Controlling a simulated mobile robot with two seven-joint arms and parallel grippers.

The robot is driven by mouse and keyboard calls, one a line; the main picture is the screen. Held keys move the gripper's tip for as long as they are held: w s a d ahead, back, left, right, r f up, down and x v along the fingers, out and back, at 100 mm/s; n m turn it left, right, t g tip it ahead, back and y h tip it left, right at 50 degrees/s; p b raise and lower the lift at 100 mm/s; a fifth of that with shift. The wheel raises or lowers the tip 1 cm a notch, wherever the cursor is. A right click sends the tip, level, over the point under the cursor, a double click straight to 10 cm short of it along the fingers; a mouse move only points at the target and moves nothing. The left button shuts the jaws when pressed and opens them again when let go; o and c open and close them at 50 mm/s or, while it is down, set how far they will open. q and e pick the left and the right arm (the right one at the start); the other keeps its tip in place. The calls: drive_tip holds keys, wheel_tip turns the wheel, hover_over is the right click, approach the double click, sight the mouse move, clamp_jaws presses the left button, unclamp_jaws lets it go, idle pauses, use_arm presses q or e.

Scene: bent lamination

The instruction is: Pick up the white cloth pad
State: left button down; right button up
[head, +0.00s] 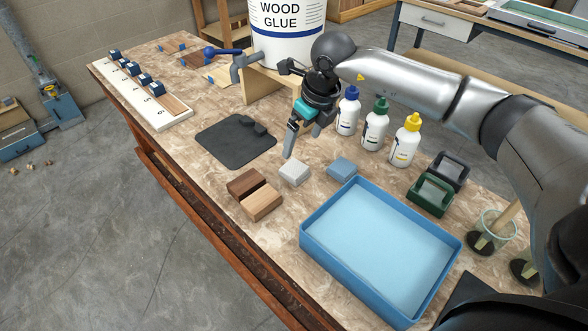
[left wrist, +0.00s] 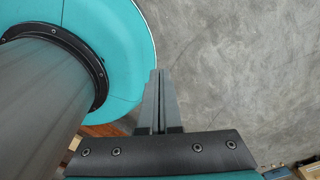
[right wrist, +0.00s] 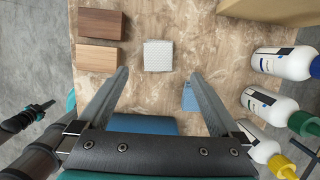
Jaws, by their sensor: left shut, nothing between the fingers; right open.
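The white cloth pad (head: 293,172) is a small pale block lying on the table, between the wooden blocks and a blue sponge-like block (head: 342,169). In the right wrist view the pad (right wrist: 158,55) shows a dimpled top and lies just past the fingertips, in line with the gap between them. My right gripper (head: 303,141) is open and empty, above the table on the far side of the pad, not touching it. In the right wrist view its two fingers (right wrist: 160,75) are spread wide. My left gripper (left wrist: 160,72) is shut and empty, with grey floor behind it.
A dark and a light wooden block (head: 261,201) lie left of the pad. A blue tray (head: 308,232) stands nearer the front. Several glue bottles (head: 375,125) stand right of my right gripper. A black mat (head: 228,143) lies to the left, and a glue bucket (head: 287,40) stands behind.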

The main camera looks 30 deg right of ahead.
hover_over(294, 167)
drive_tip(key=s, duration=0.1)
drive_tip(key=f, duration=0.4)
drive_tip(key=shift+s+d+f, duration=0.1)
drive_tip(key=shift+s+d, duration=0.05)
drive_tip(key=shift+d, duration=0.2)
drive_tip(key=shift+f+b, duration=0.3)
drive_tip(key=shift+f, duration=0.15)
drive_tip(key=x, duration=0.3)
drive_tip(key=shift+a+f+b, duration=0.1)
drive_tip(key=shift+f+b, duration=0.3)
drive_tip(key=shift+f, duration=0.5)
use_arm(q)
drive_tip(key=shift+w+d+f, duration=0.25)
drive_tip(key=shift+w+f, duration=0.4)
drive_tip(key=shift+f, duration=0.15)
use_arm(e)
drive_tip(key=shift+c, duration=1.2)
use_arm(q)
drive_tip(key=shift+s+a, duration=0.15)
use_arm(e)
drive_tip(key=c, duration=1.1)
drive_tip(key=shift+r, duration=0.15)
